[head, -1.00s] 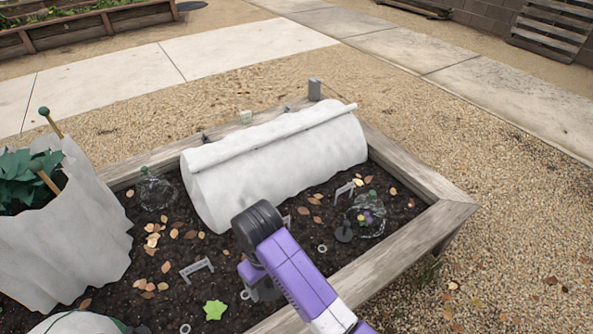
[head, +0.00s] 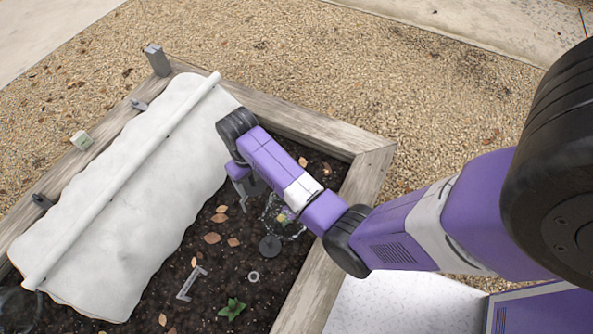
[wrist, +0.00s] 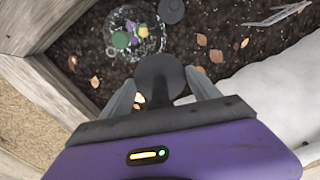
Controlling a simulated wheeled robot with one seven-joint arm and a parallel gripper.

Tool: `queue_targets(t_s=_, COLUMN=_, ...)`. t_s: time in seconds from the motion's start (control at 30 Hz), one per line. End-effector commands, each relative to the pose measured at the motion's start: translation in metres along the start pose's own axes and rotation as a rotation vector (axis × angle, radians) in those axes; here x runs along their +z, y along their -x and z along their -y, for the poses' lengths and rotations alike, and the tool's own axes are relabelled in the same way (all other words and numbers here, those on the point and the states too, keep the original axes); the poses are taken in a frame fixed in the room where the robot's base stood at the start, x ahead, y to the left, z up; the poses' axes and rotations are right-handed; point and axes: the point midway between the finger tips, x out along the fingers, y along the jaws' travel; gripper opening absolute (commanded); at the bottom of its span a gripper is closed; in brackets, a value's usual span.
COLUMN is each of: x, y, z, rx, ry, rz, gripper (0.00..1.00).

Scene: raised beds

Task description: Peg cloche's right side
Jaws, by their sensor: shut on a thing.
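The cloche (head: 150,180) is a white fleece tunnel with a rolled ridge, lying over the raised bed at left in the head view. My gripper (head: 243,192) is low over the bed beside the cloche's right end. In the wrist view my gripper (wrist: 160,90) is shut on a dark grey round-headed peg (wrist: 160,75), its lower part hidden. White cloche fabric (wrist: 270,95) lies close at right there. A grey U-shaped staple (head: 190,283) lies on the soil; it also shows in the wrist view (wrist: 275,15). Whether the held peg touches fabric or soil I cannot tell.
A clear glass jar (wrist: 135,35) with coloured things inside lies near my gripper. A dark disc (head: 270,247), a small ring (head: 253,276), a green plant (head: 232,308) and dry leaves are on the soil. The wooden bed rim (head: 300,125) bounds the corner.

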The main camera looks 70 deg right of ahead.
Motion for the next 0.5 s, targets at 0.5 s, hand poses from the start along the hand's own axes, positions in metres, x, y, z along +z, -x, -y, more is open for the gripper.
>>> queue_targets(t_s=0.5, x=0.026, y=-0.112, z=-0.159, rx=-0.001, ry=-0.383, rz=0.000, gripper=0.31)
